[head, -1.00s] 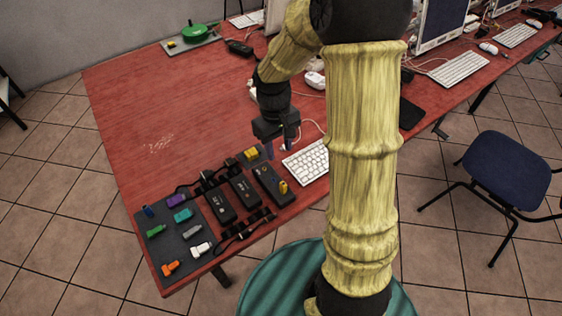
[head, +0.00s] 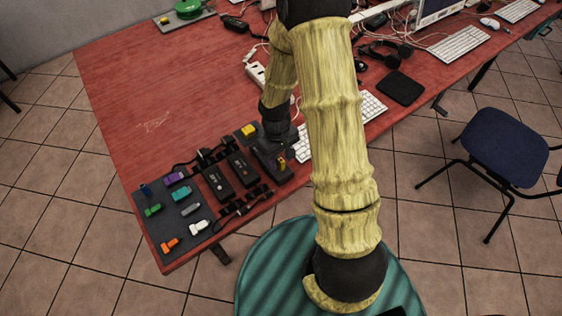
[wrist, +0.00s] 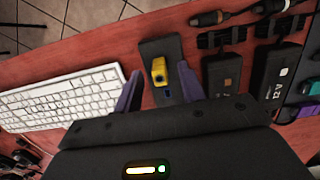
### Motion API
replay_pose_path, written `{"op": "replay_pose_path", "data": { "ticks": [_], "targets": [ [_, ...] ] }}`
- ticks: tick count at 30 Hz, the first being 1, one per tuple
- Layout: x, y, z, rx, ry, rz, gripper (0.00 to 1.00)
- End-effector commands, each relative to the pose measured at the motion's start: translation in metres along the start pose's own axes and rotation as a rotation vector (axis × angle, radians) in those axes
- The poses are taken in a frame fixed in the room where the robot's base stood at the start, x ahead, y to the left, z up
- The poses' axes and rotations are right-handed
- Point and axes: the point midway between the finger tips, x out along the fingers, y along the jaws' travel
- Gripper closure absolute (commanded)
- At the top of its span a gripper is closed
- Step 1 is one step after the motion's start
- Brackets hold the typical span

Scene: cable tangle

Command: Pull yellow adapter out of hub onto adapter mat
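The yellow adapter (wrist: 158,70) stands on the dark hub (wrist: 158,48), near its end by the table edge. In the head view the adapter (head: 282,161) shows beside my gripper. My gripper (wrist: 159,74) is open above the hub, with one purple finger on each side of the adapter. I see gaps between the fingers and the adapter; whether the tips are down at its height I cannot tell. In the head view my wrist hides much of the hub. A dark mat (head: 157,228), seemingly the adapter mat, lies at the left corner with several coloured adapters on it.
Black power bricks (head: 216,184) with cables lie between hub and mat. A white keyboard (wrist: 62,97) is close on the hub's other side. A yellow block (head: 249,131) sits behind the hub.

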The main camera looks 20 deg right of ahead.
Motion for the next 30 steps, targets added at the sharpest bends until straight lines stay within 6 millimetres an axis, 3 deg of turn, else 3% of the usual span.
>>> {"op": "replay_pose_path", "data": {
  "ticks": [6, 14, 15, 21, 23, 24, 26, 30],
  "targets": [
    [0.02, 0.0, 0.0, -0.001, -0.001, 0.0, 0.6],
    [0.021, 0.0, 0.0, 0.0, 0.0, 0.0, 0.6],
    [0.021, 0.0, 0.0, 0.0, 0.0, 0.0, 0.62],
    [0.021, 0.0, 0.0, 0.0, 0.0, 0.0, 1.0],
    [0.021, 0.0, 0.0, 0.0, 0.0, 0.0, 1.0],
    [0.021, 0.0, 0.0, 0.0, 0.0, 0.0, 0.92],
    [0.021, 0.0, 0.0, 0.0, 0.0, 0.0, 1.0],
    [0.02, 0.0, 0.0, 0.0, 0.0, 0.0, 1.0]
  ]
}}
